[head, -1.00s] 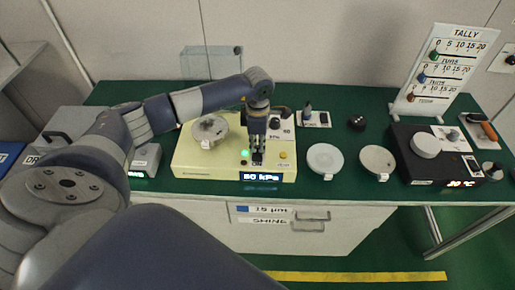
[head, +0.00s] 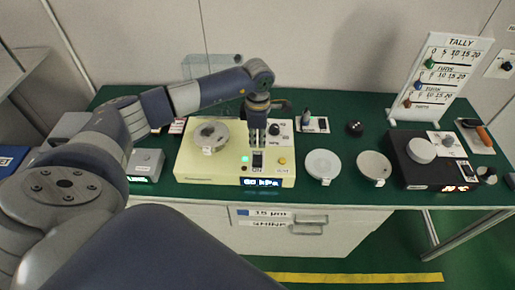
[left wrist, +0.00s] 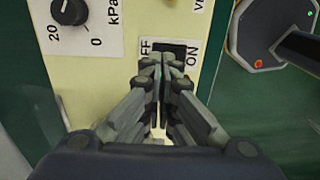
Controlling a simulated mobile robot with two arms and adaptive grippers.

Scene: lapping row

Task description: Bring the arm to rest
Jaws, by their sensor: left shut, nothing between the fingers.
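My left arm comes in from the left and reaches over a cream-coloured machine (head: 190,165) on the green bench. My left gripper (head: 258,145) points down, shut and empty, just above the black ON/OFF rocker switch (head: 257,160) on the machine's top. In the left wrist view the closed fingertips (left wrist: 162,62) lie over the near part of that switch (left wrist: 168,48); whether they touch cannot be told there. A green light (head: 245,159) glows beside the switch, and a display on the front shows a kPa reading. My right gripper is not in view.
A kPa knob (left wrist: 70,10) is beside the switch. A round plate (head: 208,136) sits on the machine. Two pale discs (head: 323,164) (head: 373,167), a black device (head: 413,170) and a tally board (head: 447,70) stand to the right. Air above the bench's right side is clear.

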